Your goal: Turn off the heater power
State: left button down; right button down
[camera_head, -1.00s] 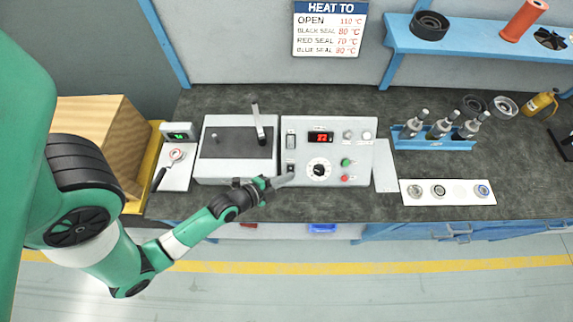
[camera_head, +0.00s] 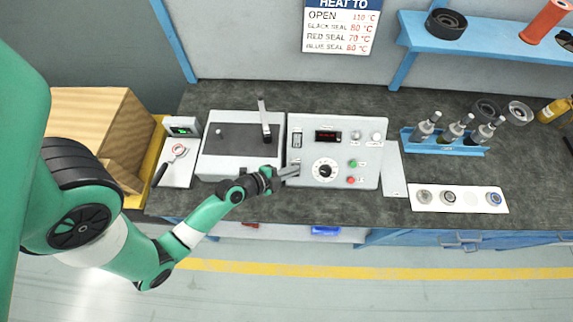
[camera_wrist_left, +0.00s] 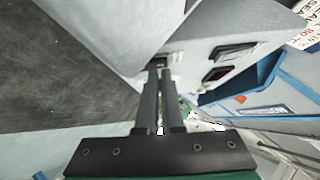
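The grey control box (camera_head: 345,120) stands on the bench. It has a dark display with faint red marks (camera_head: 328,136), a rocker switch (camera_head: 297,140) at upper left, a black dial (camera_head: 324,170), and green (camera_head: 352,163) and red (camera_head: 351,180) buttons. My left gripper (camera_head: 291,171) is at the box's lower left corner, its fingers nearly together with nothing seen between them. In the left wrist view its fingertips (camera_wrist_left: 160,72) are at a small dark switch (camera_wrist_left: 158,61) on the panel; contact cannot be told. My right gripper is not in view.
On the right are a blue rack of bottles (camera_head: 443,149) and a white strip with rings (camera_head: 430,197). The bench front is clear.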

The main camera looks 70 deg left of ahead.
pick_arm(q)
jog(key=shift+a+r+p, duration=0.15)
jog(key=shift+r+p, duration=0.4)
jog(key=shift+r, duration=0.2)
jog(key=shift+r+p, duration=0.25)
jog(key=shift+p, duration=0.05)
jog(key=w+d+r+p+v, duration=0.1)
jog(key=r+p+v, duration=0.1)
jog(key=v, duration=1)
jog(key=shift+r, duration=0.3)
